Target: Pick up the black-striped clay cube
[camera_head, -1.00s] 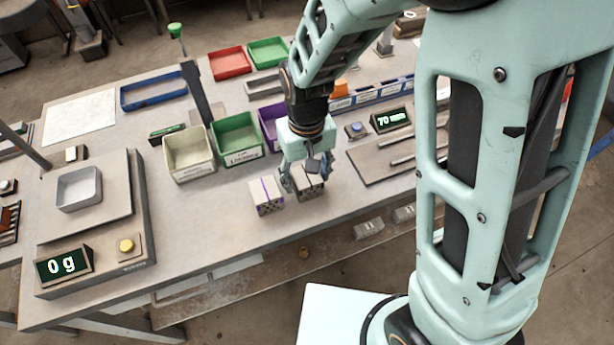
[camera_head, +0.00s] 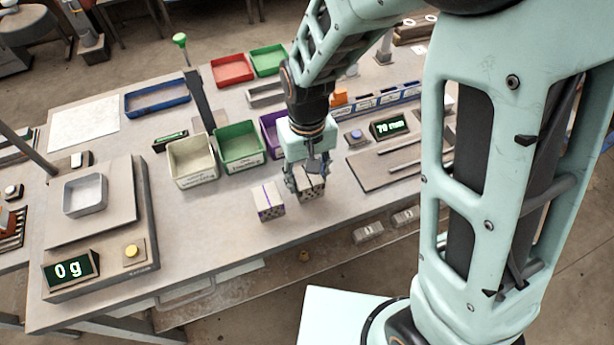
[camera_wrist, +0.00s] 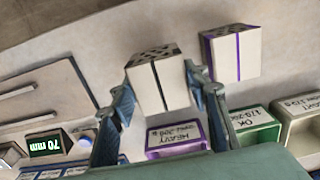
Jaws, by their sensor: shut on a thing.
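The black-striped clay cube (camera_wrist: 158,85) is pale, with a thin black line down its side and dark holes in one face. It is between the fingers of my gripper (camera_wrist: 158,100), which is shut on it. In the head view the cube (camera_head: 312,187) shows below my gripper (camera_head: 305,184), near the table's front edge, partly covered by the fingers. I cannot tell whether a small gap lies under it. A similar cube with a purple stripe (camera_head: 268,202) stands on the table just left of it, apart from my gripper; it also shows in the wrist view (camera_wrist: 232,55).
White (camera_head: 192,162), green (camera_head: 240,145) and purple (camera_head: 270,128) labelled bins stand behind the cubes. A scale (camera_head: 140,225) reading 0 g is at left. A gauge with a 70 mm display (camera_head: 390,126) is at right. Bare tabletop lies between scale and cubes.

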